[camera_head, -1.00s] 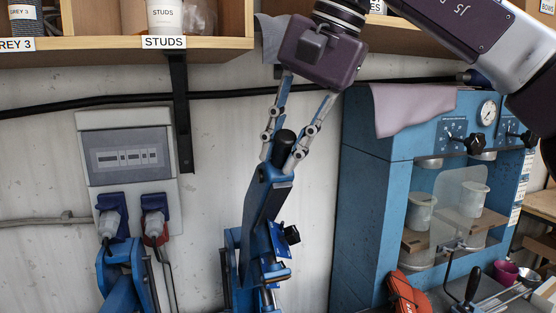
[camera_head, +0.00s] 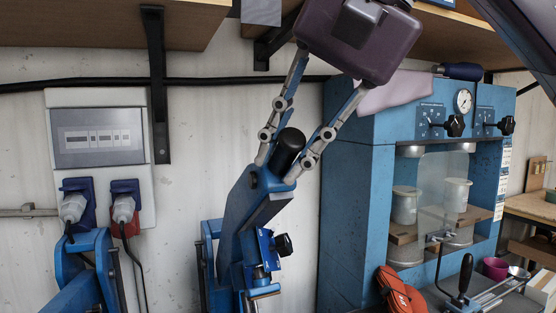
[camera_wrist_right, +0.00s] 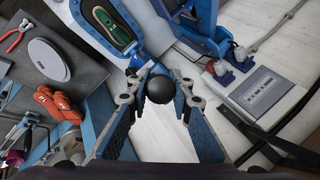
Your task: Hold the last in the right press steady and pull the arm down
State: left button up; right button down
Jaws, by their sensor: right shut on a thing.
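The right press (camera_head: 246,215) is blue, and its arm with a black knob (camera_head: 288,152) points up and leans right. My right gripper (camera_head: 276,171) reaches down from above with one finger on each side of the arm's top, shut on it just below the knob. In the right wrist view the round black knob (camera_wrist_right: 160,89) sits between the fingers. A green, sole-shaped thing (camera_wrist_right: 112,24) lies in a blue frame beyond the gripper there; I cannot tell surely that it is the last. In the head view the last is not visible. My left gripper is not in view.
Another blue press (camera_head: 82,268) stands at the lower left, below a grey electrical box (camera_head: 100,136). A blue machine (camera_head: 352,215) with a gauge stands close on the right. A wooden shelf (camera_head: 110,22) hangs above. Red-orange things (camera_head: 400,292) lie at the lower right.

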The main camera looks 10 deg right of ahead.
jog(key=shift+s+d+f+b, duration=0.15)
jog(key=shift+s+f+b, duration=0.65)
jog(key=shift+f, duration=0.15)
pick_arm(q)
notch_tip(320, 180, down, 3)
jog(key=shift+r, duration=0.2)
pick_arm(e)
jog(key=shift+w, duration=0.1)
jog(key=c, duration=1.8)
grip_release()
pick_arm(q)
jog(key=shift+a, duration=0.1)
pick_arm(e)
jog(key=shift+o, duration=0.2)
jog(key=shift+r, duration=0.15)
jog(key=v, duration=1.2)
jog(key=shift+s+f, duration=0.2)
jog(key=shift+s, duration=0.05)
